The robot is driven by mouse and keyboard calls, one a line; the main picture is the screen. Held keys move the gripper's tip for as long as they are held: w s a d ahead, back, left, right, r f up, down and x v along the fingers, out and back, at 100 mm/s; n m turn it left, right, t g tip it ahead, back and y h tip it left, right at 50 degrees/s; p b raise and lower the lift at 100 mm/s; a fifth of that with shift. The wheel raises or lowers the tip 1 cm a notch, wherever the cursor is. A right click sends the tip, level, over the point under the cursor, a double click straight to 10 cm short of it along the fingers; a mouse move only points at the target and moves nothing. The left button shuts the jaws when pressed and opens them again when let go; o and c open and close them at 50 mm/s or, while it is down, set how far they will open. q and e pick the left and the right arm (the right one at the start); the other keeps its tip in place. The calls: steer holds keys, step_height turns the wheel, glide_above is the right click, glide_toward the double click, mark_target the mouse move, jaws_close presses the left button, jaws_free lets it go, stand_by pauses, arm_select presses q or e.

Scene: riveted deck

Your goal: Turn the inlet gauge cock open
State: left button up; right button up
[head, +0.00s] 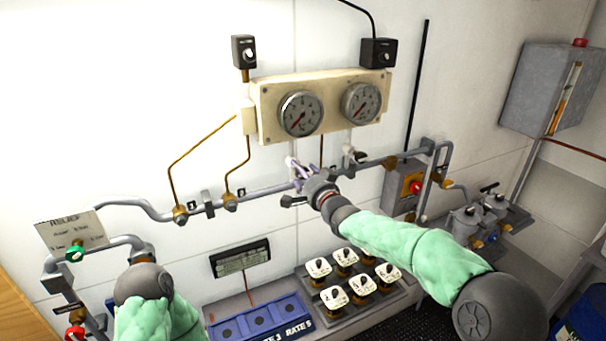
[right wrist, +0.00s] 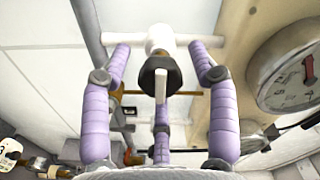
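My right gripper (head: 297,168) is at the wall pipe below the left gauge. In the right wrist view its purple fingers (right wrist: 158,70) stand spread around a small cock (right wrist: 160,40) with a white cross-shaped body and a dark hub. A pale lever points from the hub toward the palm, between the fingers. The side fingers show gaps to the hub and lever. In the head view the gripper mostly hides this cock. I cannot read a label naming it as the inlet one. My left gripper is hidden behind my left wrist.
A cream panel with a left gauge (head: 301,113) and a right gauge (head: 361,103) is above the pipe (head: 265,190). A similar cock (head: 353,155) is to the right. Switch blocks (head: 334,298) and a blue case (head: 262,320) lie below. A grey box (head: 556,85) hangs at right.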

steer(key=c, duration=1.1)
steer(key=n+b, duration=0.2)
steer(key=b, duration=0.1)
steer(key=n+b, duration=0.1)
steer(key=shift+f+n+b, duration=0.25)
steer(key=shift+n+b, duration=0.05)
steer(key=shift+n, duration=0.1)
steer(key=n+b, duration=0.3)
steer(key=n, duration=0.1)
steer(key=shift+n, duration=0.3)
steer(key=n+b, duration=0.3)
steer(key=n, duration=0.1)
steer(key=shift+n, duration=0.3)
steer(key=n+b, duration=0.2)
steer(key=n, duration=0.2)
steer(key=shift+n, duration=0.4)
